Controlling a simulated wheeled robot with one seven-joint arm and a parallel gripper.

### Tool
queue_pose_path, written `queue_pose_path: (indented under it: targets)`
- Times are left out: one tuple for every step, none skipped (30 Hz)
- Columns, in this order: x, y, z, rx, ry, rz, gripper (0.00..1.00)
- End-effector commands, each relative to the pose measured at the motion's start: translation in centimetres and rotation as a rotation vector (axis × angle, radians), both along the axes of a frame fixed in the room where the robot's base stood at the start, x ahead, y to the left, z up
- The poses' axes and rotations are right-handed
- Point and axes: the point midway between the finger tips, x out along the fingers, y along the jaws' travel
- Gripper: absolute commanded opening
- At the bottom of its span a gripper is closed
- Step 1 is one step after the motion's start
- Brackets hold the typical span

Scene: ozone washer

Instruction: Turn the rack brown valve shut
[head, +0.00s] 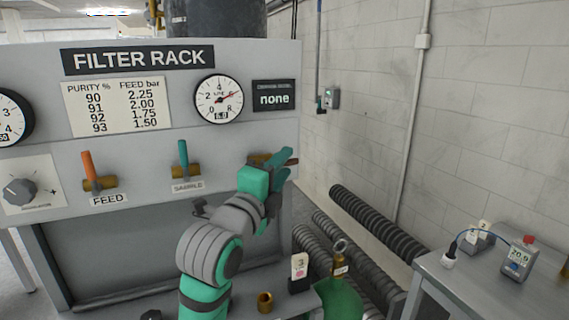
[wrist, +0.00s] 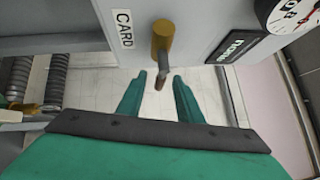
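The brown valve is the rightmost valve on the filter rack (head: 45,90). Its brass body (wrist: 161,36) and brown lever (wrist: 158,81) show in the wrist view. In the head view the lever (head: 292,161) points right, roughly level, and my gripper partly covers the valve. My gripper (head: 283,158) is at this lever. In the wrist view my gripper (wrist: 159,75) is open, its two teal fingers on either side of the lever's end, with gaps visible on both sides.
The orange-handled FEED valve (head: 89,167) and teal-handled SAMPLE valve (head: 184,157) sit to the left, handles near upright. A pressure gauge (head: 218,98) and a "none" display (head: 274,96) are above. A green cylinder (head: 340,298) stands below right; a side table (head: 450,290) holds small devices.

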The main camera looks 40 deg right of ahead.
Motion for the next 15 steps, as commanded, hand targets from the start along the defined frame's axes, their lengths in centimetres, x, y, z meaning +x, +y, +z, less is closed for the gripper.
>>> queue_pose_path:
  targets:
    - [0.3,-0.5,0.1,0.000,0.001,-0.001,0.33]
    - [0.4,-0.7,0.1,0.001,0.001,-0.001,0.33]
    - [0.6,-1.0,0.1,0.000,0.001,0.000,0.33]
    - [0.7,-1.2,0.1,0.000,0.001,0.000,0.33]
    - [0.8,-1.3,0.2,0.000,0.001,0.000,0.33]
    - [0.9,-1.4,0.2,0.001,0.001,0.001,0.33]
    - [0.9,-1.5,0.2,0.000,0.000,0.001,0.33]
    - [0.9,-1.5,0.2,0.000,0.000,0.001,0.33]
    - [0.9,-1.6,0.2,0.000,0.000,0.001,0.33]
    - [1.0,-1.6,0.2,0.000,0.000,0.001,0.33]
    - [1.0,-1.5,0.2,0.000,0.000,0.001,0.33]
    - [1.0,-1.5,0.2,0.000,0.000,0.002,0.33]
    - [1.0,-1.5,0.2,0.000,0.000,0.002,0.33]
    - [1.0,-1.4,0.2,-0.001,0.000,0.003,0.33]
    - [1.0,-1.4,0.2,-0.001,0.000,0.003,0.33]
